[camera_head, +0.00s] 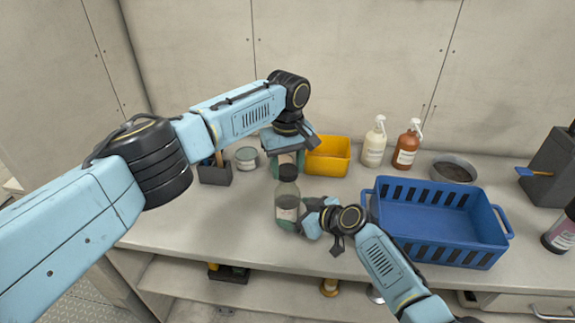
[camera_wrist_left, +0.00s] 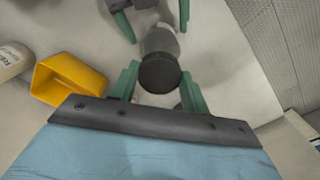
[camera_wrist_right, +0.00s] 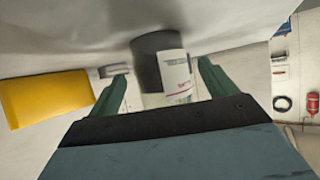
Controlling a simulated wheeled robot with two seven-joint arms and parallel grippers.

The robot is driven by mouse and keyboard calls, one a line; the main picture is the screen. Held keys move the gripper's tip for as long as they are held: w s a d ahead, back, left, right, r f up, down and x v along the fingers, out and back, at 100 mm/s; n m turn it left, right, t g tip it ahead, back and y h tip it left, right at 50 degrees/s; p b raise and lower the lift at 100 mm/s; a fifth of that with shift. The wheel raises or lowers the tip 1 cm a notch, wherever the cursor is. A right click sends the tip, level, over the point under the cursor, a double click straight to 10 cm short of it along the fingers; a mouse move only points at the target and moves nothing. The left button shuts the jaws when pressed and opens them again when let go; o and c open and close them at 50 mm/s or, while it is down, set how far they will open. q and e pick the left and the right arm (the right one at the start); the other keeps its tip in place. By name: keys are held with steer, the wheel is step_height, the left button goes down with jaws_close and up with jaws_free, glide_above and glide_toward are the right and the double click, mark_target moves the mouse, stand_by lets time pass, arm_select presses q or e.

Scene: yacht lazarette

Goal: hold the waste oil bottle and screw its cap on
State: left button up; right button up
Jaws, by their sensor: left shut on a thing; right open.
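The waste oil bottle (camera_head: 288,207) stands upright on the counter, clear with dark liquid low inside and a white label. My right gripper (camera_head: 303,217) is open low at the bottle's right side. In the right wrist view the labelled bottle (camera_wrist_right: 172,76) is between its spread fingers.
A blue basket (camera_head: 440,217) stands close right of my right arm. Behind are a yellow bin (camera_head: 329,156), a white pump bottle (camera_head: 374,146), a brown pump bottle (camera_head: 407,150) and a round tin (camera_head: 246,158). The counter's front edge is near; the counter left of the bottle is clear.

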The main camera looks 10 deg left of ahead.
mark_target(297, 212)
steer(key=shift+x, duration=1.55)
steer(key=c, duration=0.8)
